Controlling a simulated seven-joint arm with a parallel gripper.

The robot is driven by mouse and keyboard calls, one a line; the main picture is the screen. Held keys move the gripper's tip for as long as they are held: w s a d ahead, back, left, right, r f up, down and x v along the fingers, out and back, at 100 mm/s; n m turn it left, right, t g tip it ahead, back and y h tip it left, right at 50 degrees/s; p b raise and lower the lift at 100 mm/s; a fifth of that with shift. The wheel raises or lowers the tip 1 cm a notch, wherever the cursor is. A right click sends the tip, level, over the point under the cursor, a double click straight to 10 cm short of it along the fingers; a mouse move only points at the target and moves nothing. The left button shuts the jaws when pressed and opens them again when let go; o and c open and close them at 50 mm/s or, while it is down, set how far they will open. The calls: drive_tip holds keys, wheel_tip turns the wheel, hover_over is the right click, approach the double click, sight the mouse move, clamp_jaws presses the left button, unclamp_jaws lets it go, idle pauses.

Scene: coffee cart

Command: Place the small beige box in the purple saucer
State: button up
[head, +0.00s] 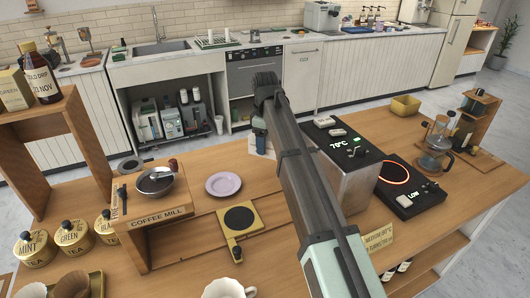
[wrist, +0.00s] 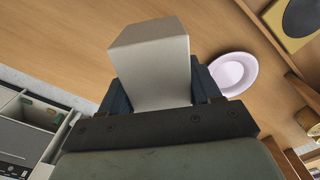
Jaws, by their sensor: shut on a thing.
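The small beige box (wrist: 150,72) is between the two fingers of my gripper (wrist: 155,95) in the wrist view, with its far end sticking out past them. In the head view my gripper (head: 259,124) is over the far side of the wooden counter, and a pale part of the box (head: 254,146) shows below it. The rest of the box is hidden by my arm there. The purple saucer (head: 223,184) lies empty on the counter, left of and nearer than my gripper. It also shows at the right in the wrist view (wrist: 236,74), apart from the box.
A scale with a black plate (head: 239,218) is just in front of the saucer. A steel machine (head: 352,180) is at right of my arm. Bare counter (head: 205,160) lies behind the saucer.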

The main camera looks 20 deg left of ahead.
drive_tip(key=shift+r, duration=0.55)
drive_tip(key=s+a+r+n, duration=0.1)
drive_tip(key=s+a+r, duration=0.1)
drive_tip(key=s+a, duration=0.45)
drive_tip(key=r+n, duration=0.2)
drive_tip(key=n, duration=0.6)
hover_over(223, 186)
drive_tip(key=shift+f, duration=5.15)
drive_tip(key=shift+f, duration=0.45)
drive_tip(key=o, duration=1.1)
